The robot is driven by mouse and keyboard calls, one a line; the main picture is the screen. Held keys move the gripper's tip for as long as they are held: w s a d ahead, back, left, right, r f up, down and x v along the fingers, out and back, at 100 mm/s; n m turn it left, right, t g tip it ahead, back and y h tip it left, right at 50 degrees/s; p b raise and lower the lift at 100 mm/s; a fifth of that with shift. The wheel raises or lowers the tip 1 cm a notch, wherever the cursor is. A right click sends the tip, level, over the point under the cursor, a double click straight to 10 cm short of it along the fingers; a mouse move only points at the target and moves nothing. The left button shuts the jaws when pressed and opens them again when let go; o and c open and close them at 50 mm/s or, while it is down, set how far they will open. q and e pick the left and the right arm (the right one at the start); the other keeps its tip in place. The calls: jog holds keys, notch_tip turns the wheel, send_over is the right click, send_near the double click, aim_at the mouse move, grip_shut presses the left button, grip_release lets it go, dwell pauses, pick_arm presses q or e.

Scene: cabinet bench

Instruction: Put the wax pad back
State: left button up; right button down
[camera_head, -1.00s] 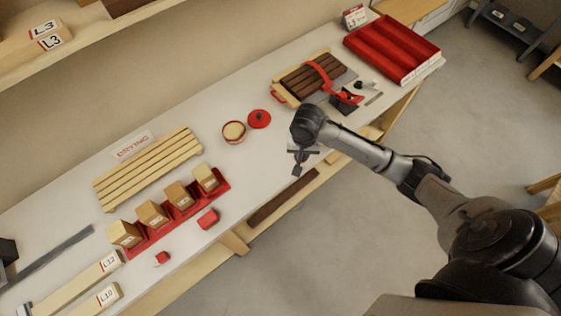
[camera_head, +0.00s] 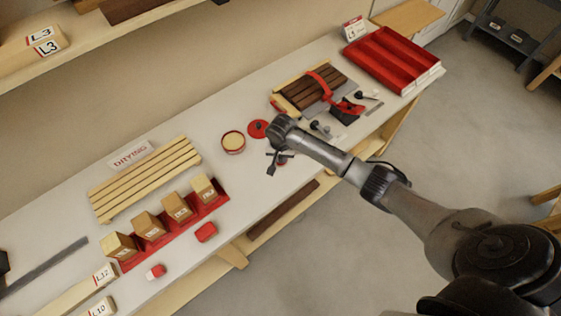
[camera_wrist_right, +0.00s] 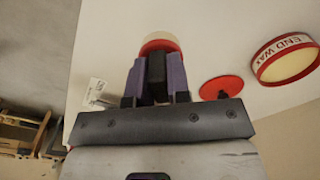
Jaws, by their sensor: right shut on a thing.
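The wax pad shows in the right wrist view as a round red and cream piece (camera_wrist_right: 160,43) beyond my fingers. A dark block, apparently its handle (camera_wrist_right: 157,75), is between the purple finger pads of my right gripper (camera_wrist_right: 157,88), which is shut on it. In the head view my right gripper (camera_head: 276,163) is over the bench's front half, right of the round END WAX tin (camera_head: 233,142). The tin is open, with a cream inside and red rim; it also shows in the wrist view (camera_wrist_right: 287,60). Its red lid (camera_head: 257,129) lies beside it. My left gripper is out of view.
A slatted drying rack (camera_head: 145,178) and a red holder (camera_head: 142,255) with several wooden blocks stand left of the tin. Red pieces (camera_head: 206,232) lie in front. A clamped board (camera_head: 310,90) and red tray (camera_head: 393,55) are at the right.

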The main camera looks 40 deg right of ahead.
aim_at(281, 162)
jog(key=shift+f, duration=2.05)
jog(key=shift+f, duration=0.2)
jog(key=c, duration=1.1)
grip_release()
notch_tip(281, 162, up, 12)
jog(key=shift+a+r+p, duration=0.1)
jog(key=shift+r+p, duration=0.1)
jog(key=shift+p, duration=0.15)
jog(key=s+a+f+n+t+y, duration=0.1)
jog(key=s+a+f+n, duration=0.2)
jog(key=s+a, duration=0.3)
jog(key=s+a+f+n, duration=0.3)
jog(key=s+a+n, duration=0.1)
jog(key=s, duration=0.5)
jog(key=s+r+n, duration=0.1)
jog(key=s+r, duration=0.1)
jog(key=s, duration=0.3)
jog(key=s+r+n+t, duration=0.1)
jog(key=s+n, duration=0.1)
jog(key=s, duration=0.3)
jog(key=s+r+n+t, duration=0.1)
jog(key=s+r, duration=0.1)
jog(key=s, duration=0.4)
jog(key=shift+a+r+h, duration=0.3)
jog(key=shift+a, duration=0.1)
